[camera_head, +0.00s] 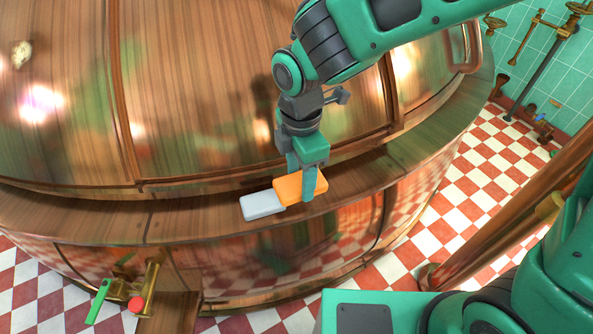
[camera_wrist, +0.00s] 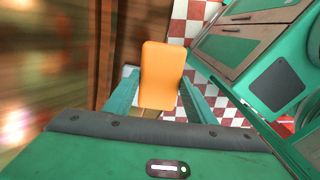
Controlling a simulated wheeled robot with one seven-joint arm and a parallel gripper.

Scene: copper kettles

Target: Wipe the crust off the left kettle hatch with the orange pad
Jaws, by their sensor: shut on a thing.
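The orange pad (camera_head: 295,188) is between the two fingers of my gripper (camera_head: 301,184), which is shut on it. The pad is low over the copper kettle's ledge, beside a pale grey pad. I cannot tell whether it still touches the ledge. In the wrist view the orange pad (camera_wrist: 162,72) sticks out from between the green fingers. A small beige lump (camera_head: 21,54), which may be crust, is on the kettle wall (camera_head: 60,130) at the far upper left. The hatch itself cannot be clearly made out.
The pale grey pad (camera_head: 263,205) lies on the ledge (camera_head: 110,222). Below it at left are a brass tap (camera_head: 150,287) with a red knob and a green handle (camera_head: 98,302). A copper pipe (camera_head: 510,225) slants at right. Checkered floor (camera_head: 470,190) is clear between.

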